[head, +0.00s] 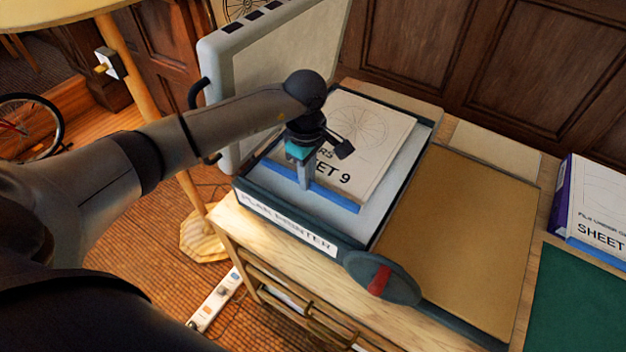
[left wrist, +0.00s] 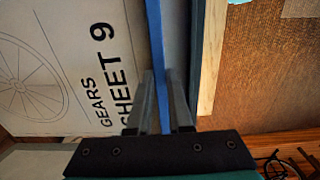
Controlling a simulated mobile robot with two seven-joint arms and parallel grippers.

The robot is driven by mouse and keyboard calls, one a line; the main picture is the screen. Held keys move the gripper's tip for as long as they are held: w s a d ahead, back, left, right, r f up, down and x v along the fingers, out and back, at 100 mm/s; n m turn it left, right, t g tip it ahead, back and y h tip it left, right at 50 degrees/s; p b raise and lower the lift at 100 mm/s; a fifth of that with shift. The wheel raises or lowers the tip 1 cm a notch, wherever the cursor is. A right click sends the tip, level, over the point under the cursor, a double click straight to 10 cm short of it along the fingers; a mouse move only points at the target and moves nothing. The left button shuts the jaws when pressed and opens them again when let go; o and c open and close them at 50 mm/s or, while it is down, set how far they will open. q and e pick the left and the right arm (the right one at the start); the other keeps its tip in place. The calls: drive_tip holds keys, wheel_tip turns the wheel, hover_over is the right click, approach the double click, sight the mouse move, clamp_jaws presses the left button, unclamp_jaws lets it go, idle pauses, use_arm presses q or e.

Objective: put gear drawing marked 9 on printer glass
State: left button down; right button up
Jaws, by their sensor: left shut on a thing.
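The gear drawing marked 9 (head: 366,135) is a white sheet with a wheel-like figure, the words "SHEET 9" and a blue strip along its near edge. It lies over the pale glass of the plan printer (head: 290,222); I cannot tell if it rests fully on the glass. My left gripper (head: 304,180) is shut on its blue edge. In the left wrist view the fingers (left wrist: 160,105) straddle the blue strip beside the words "GEARS SHEET 9" (left wrist: 103,75). My right gripper is not in view.
The printer's lid (head: 270,60) stands raised behind the glass. A brown board (head: 460,235) lies right of the printer, with a dark oval piece with a red mark (head: 383,279) at its front. Another sheet stack (head: 597,205) and a green mat (head: 580,305) are at the far right.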

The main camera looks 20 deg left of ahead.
use_arm(q)
drive_tip(key=shift+w+f, duration=0.15)
drive_tip(key=shift+f, duration=2)
drive_tip(key=c, duration=0.8)
unclamp_jaws()
drive_tip(key=shift+c, duration=0.2)
wheel_tip(320, 180, up, 12)
drive_tip(key=shift+r, duration=0.1)
